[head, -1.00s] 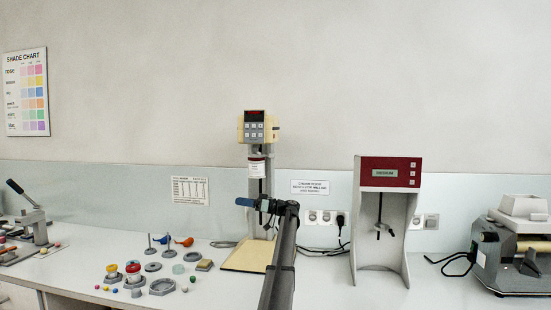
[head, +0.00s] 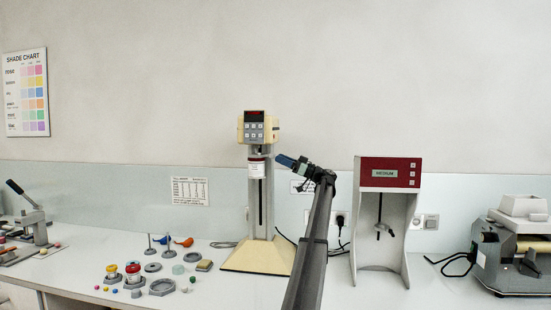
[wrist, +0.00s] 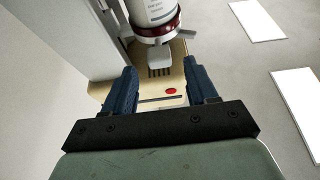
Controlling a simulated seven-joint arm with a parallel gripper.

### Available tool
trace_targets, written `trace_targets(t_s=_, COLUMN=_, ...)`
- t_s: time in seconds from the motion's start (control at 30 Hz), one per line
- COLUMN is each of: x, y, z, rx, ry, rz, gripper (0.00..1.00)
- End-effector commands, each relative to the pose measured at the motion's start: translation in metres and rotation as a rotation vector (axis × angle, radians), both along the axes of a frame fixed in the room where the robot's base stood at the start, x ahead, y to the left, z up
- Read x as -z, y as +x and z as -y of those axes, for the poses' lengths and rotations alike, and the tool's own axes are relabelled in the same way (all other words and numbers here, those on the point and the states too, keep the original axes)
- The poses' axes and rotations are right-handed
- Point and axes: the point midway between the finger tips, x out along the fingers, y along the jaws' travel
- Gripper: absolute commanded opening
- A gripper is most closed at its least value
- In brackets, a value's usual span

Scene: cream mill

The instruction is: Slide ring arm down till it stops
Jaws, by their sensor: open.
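The cream mill (head: 262,132) stands against the wall in the head view, with a grey slotted column (head: 267,205) and a cream base (head: 245,260). A white cylinder (head: 257,170) with a dark red band hangs under its head, and shows close up in the wrist view (wrist: 152,12). In that view a dark red ring (wrist: 157,30) surrounds the cylinder's end, with a pale grey block (wrist: 160,58) beside it. I cannot tell which part is the ring arm. My gripper (head: 280,159) is right of the cylinder. Its fingers (wrist: 161,88) are open, apart and empty.
A red-topped grey machine (head: 389,173) stands to the right. Several small parts, cups and colored balls lie on the bench left of the base, with a grey hexagonal tray (head: 161,287) among them.

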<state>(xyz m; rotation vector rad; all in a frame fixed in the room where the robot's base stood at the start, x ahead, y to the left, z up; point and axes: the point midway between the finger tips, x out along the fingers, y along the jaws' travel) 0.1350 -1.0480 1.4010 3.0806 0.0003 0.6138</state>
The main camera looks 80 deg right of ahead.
Motion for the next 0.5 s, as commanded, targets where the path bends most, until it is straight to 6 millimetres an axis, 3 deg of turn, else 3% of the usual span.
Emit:
trace_targets(t_s=0.2, x=-0.011, y=0.027, z=0.000, rx=-0.001, ry=0.000, rz=0.000, gripper=0.57)
trace_targets(t_s=0.5, x=-0.014, y=0.033, z=0.000, rx=0.000, ry=0.000, rz=0.000, gripper=0.57)
